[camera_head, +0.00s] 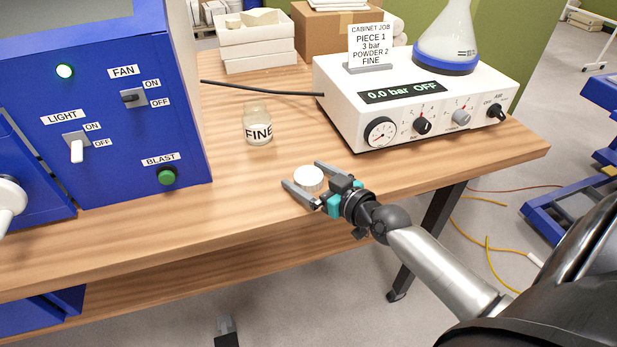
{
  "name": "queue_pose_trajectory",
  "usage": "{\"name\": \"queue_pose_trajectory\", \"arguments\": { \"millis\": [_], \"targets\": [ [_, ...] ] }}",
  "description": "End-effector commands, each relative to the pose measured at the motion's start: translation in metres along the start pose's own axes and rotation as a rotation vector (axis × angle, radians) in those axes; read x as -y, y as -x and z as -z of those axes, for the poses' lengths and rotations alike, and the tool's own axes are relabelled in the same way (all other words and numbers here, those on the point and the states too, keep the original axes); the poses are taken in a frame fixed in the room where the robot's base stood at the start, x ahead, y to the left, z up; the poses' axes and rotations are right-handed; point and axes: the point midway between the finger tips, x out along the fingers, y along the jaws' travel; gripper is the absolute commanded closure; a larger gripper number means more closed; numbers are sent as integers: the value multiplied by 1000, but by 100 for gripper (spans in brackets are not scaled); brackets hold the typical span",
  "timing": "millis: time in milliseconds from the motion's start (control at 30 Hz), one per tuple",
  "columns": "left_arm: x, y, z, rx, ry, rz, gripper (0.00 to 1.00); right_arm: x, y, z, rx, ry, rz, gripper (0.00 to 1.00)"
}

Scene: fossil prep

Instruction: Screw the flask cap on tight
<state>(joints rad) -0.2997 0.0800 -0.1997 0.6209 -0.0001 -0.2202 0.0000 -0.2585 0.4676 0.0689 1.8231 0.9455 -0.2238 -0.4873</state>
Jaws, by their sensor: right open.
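A white round cap (308,178) lies near the front of the wooden table, between the fingers of my right gripper (301,174). The gripper is open, with one finger on each side of the cap; I cannot tell whether they touch it. A clear conical flask (445,42) with a blue base stands on the white control unit. Its top is cut off by the frame edge, so its mouth is hidden. A small glass jar labelled FINE (258,124) stands on the table behind the cap, with no lid visible on it. My left gripper is not in view.
The blue cabinet (150,120) with switches fills the left side. The white control unit (415,100) reads 0.0 bar OFF and carries a sign (371,43). A black hose (260,88) crosses the table behind the jar. Bare wood (235,205) surrounds the gripper.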

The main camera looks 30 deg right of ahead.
Motion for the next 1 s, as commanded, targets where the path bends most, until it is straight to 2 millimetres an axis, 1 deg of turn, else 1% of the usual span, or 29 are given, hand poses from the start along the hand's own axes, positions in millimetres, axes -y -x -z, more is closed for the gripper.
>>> {"name": "queue_pose_trajectory", "arguments": {
  "millis": [133, 800, 1000],
  "targets": [
    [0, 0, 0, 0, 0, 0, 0, 0, 0, 0, 0, 0, 0, 0],
    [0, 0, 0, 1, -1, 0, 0, 0, 0, 0, -1, 0, 0, 75],
    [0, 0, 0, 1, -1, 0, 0, 0, 0, 0, -1, 0, 0, 75]
  ]
}}
